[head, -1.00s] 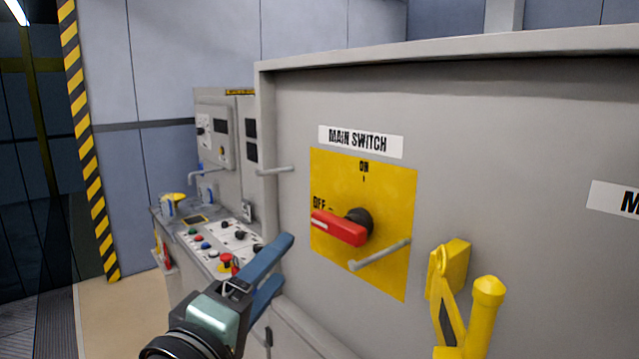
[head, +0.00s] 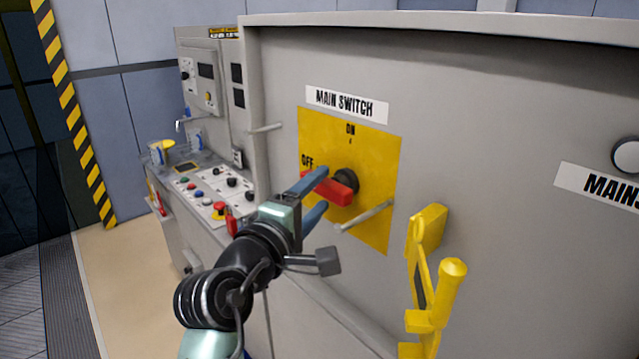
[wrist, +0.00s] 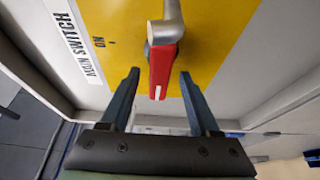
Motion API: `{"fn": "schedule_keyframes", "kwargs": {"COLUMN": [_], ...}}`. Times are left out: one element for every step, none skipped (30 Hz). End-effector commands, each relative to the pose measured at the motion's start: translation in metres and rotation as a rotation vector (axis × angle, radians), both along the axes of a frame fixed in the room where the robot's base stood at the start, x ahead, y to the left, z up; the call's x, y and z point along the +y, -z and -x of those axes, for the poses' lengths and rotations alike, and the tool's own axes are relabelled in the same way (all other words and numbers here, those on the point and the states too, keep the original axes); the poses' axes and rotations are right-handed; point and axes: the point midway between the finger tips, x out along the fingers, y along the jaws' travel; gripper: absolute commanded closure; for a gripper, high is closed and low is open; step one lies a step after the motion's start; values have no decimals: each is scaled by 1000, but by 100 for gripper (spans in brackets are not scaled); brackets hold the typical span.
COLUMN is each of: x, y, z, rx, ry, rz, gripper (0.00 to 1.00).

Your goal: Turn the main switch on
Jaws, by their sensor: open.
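The main switch is a red handle (head: 330,188) on a black hub (head: 345,181), set on a yellow plate (head: 375,222) under a "MAIN SWITCH" label (head: 346,103). The handle points left toward "OFF"; "ON" is printed at the top of the plate. My gripper (head: 314,195) is open at the handle's left end, its blue fingers above and below it. In the wrist view, the red handle (wrist: 162,70) lies between the open fingers (wrist: 158,78), with a gap on each side. The handle's tip partly hides behind the upper finger in the head view.
A grey bar handle (head: 365,216) sticks out just below right of the switch. A yellow lever (head: 430,270) stands at the lower right of the cabinet. A control desk (head: 205,195) with several buttons is at the left. Open floor (head: 125,275) lies at the lower left.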

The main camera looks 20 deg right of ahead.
Motion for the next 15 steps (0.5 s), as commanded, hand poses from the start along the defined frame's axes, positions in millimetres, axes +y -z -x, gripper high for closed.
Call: {"fn": "schedule_keyframes", "kwargs": {"x": [-3,-5,-6,-6,-6,-7,-7,-7,-7,-7,-7,-7,-7,-7,-7], "y": [-1,-1,0,0,0,0,0,0,0,0,0,0,0,0,0], "z": [-2,-4,-5,-5,-6,-6,-6,-6,-6,-6,-6,-6,-6,-6,-6], "rx": [0,0,1,-1,-1,-1,-1,-1,-1,-1,-1,-1,-1,-1,-1], "ry": [1,1,0,0,0,-1,-1,-1,-1,-1,-1,-1,-1,-1,-1], "rz": [-1,-1,-1,-1,-1,0,0,0,0,0,0,0,0,0,-1], "gripper": [38,38,38,38,38,38,38,38,38,38,38,38,43,48,55]}}
